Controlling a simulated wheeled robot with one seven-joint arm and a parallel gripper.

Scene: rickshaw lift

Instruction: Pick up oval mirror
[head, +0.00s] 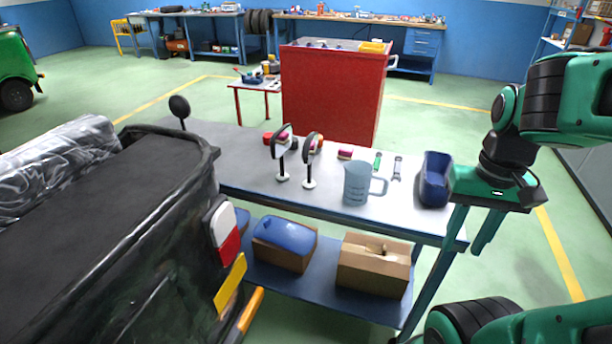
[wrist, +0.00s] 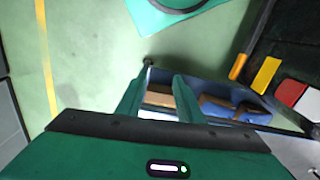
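Two small mirrors on dark stems with white bases stand upright on the table. The left mirror (head: 281,142) has a dark rim and a slanted head. The right mirror (head: 312,146) is similar, with a pinkish reflection. My gripper (head: 470,240) is at the right end of the table, well to the right of both mirrors and pointing down. Its two fingers are apart with nothing between them; the wrist view also shows my gripper (wrist: 158,90) open. Neither mirror can be made out in the wrist view.
The blue table (head: 330,206) also holds a measuring jug (head: 358,184), a blue bin (head: 434,180), wrenches (head: 397,167) and small red items. Boxes (head: 372,268) sit on its lower shelf. A black rickshaw (head: 110,230) stands at left, and a red cabinet (head: 333,95) behind.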

